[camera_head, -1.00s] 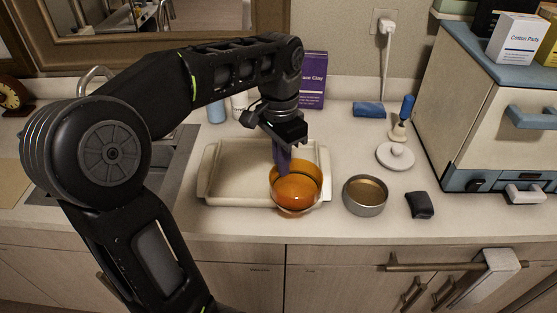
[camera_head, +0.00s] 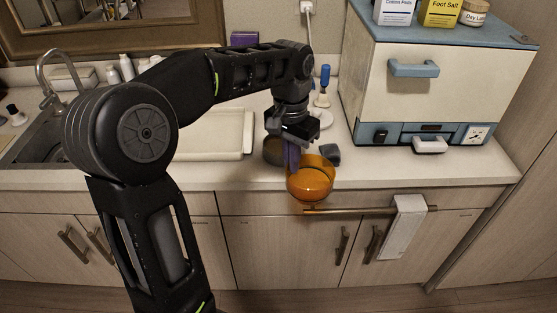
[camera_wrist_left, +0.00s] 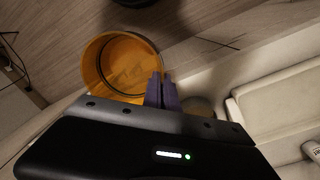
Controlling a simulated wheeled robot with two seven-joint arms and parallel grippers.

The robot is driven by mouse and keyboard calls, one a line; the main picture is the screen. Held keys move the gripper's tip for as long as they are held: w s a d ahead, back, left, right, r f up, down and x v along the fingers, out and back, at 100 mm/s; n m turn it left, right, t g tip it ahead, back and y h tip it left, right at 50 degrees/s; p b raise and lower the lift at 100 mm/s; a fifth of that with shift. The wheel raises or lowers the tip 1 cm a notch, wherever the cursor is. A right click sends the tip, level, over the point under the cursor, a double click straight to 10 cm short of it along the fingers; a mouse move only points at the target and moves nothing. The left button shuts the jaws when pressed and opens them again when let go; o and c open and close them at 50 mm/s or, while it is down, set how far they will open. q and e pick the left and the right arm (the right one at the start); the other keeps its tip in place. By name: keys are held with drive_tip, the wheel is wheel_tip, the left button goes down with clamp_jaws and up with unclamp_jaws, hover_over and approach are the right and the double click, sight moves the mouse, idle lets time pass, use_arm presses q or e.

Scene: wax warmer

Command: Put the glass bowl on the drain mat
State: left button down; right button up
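The amber glass bowl (camera_head: 310,183) hangs in front of the counter's front edge in the head view. My left gripper (camera_head: 291,153) is shut on its rim, with purple fingers pointing down. In the left wrist view the bowl (camera_wrist_left: 100,72) is seen from above and looks empty; the two fingers (camera_wrist_left: 161,92) are together at its rim. I cannot pick out a drain mat for certain in these frames. My right gripper is not in view.
A cream tray (camera_head: 246,135) lies on the counter behind my left arm. A round metal tin (camera_head: 272,150) and a dark block (camera_head: 331,152) are just behind the bowl. A white and blue cabinet (camera_head: 440,90) stands right. A sink (camera_head: 38,140) is left. A towel (camera_head: 403,228) hangs on the bar.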

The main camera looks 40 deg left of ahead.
sight(319, 176)
use_arm(q)
drive_tip(key=shift+n, duration=0.4)
drive_tip(key=w+d+f, duration=0.4)
drive_tip(key=d, duration=0.1)
drive_tip(key=shift+w, duration=0.15)
drive_tip(key=w+d+f, duration=0.2)
drive_tip(key=d+f, duration=0.3)
drive_tip(key=d, duration=0.2)
drive_tip(key=shift+w+d+f, duration=0.25)
drive_tip(key=shift+d+f, duration=0.05)
drive_tip(key=shift+f, duration=0.1)
